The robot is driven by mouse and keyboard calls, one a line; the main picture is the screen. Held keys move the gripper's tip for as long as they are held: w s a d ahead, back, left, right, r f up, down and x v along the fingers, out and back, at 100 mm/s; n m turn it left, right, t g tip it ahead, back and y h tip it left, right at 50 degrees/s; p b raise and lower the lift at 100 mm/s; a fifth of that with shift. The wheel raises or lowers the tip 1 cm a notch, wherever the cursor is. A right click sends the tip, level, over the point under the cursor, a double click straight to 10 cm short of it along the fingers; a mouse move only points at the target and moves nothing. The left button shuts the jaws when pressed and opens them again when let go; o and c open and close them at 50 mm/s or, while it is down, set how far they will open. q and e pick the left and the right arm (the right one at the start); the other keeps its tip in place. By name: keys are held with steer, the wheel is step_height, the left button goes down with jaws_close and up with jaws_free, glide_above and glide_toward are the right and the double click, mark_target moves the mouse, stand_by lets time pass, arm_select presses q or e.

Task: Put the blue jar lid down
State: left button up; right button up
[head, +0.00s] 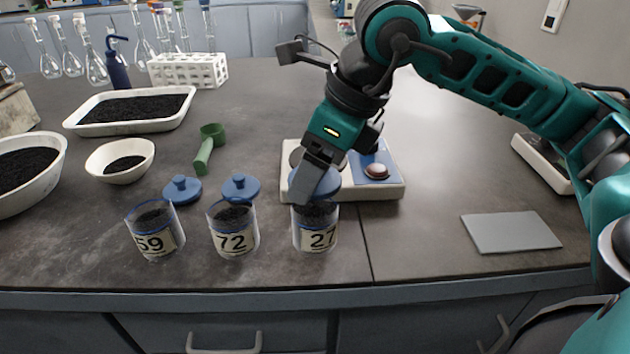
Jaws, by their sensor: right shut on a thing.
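My right gripper (308,196) reaches down from the upper right and is shut on a blue jar lid (328,184). The lid is at the back rim of the jar labelled 27 (316,230), partly hidden by the fingers. I cannot tell whether it touches the jar or the bench. The jar is open and holds dark granules. A second blue lid (182,190) lies behind the jar labelled 59 (154,232), and a third blue lid (240,187) behind the jar labelled 72 (234,230). My left gripper is out of view.
A white device (385,190) with a blue panel stands just behind the lid. A green scoop (206,150), a white bowl (120,160) and a white tray (130,110) of dark granules are to the left. A grey plate (511,233) lies right; bench around it is clear.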

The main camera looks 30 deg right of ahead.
step_height(320, 180, down, 2)
steer(key=shift+f, duration=0.1)
steer(key=shift+f+b, duration=0.55)
steer(key=shift+b, duration=0.3)
steer(key=o, duration=1)
steer(key=shift+r, duration=0.1)
